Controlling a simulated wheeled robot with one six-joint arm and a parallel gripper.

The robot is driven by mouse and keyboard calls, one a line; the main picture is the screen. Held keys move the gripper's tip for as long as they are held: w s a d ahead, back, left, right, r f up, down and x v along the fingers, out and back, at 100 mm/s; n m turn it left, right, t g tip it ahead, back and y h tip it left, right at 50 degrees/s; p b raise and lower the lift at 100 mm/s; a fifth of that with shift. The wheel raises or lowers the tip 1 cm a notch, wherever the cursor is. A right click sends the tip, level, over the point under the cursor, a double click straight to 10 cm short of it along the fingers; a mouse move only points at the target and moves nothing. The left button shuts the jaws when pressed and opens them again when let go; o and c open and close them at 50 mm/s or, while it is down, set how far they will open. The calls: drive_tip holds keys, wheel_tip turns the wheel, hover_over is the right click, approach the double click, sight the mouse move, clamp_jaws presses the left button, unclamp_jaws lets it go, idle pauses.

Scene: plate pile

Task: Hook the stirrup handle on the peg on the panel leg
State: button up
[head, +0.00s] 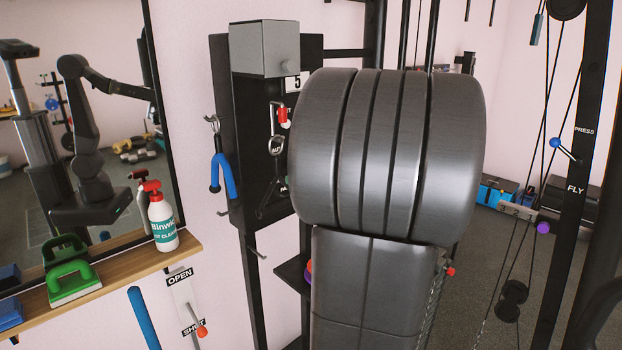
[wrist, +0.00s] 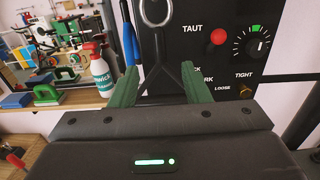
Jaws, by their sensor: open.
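The stirrup handle (head: 268,197) hangs at the front of the black panel (head: 245,150), below a red-and-metal clip, as a dark triangular loop. In the wrist view it (wrist: 172,12) shows a grey ring on top with two legs spreading downward. My gripper (wrist: 160,88) has its two green fingers wide apart, one on each side of the stirrup's legs, with nothing clearly gripped. Its lower bar is hidden behind my gripper body. A small metal peg (head: 258,253) sticks out from the panel's left leg (head: 251,285). My gripper is hidden in the head view behind my large grey arm links.
A shelf (head: 115,268) carries a spray bottle (head: 162,222) and a green block (head: 72,282). A red knob (wrist: 218,37) and a dial (wrist: 252,42) sit on the panel's right. Cables and weights stand far right.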

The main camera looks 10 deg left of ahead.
sight(279, 167)
drive_tip(key=shift+x, duration=5.05)
clamp_jaws()
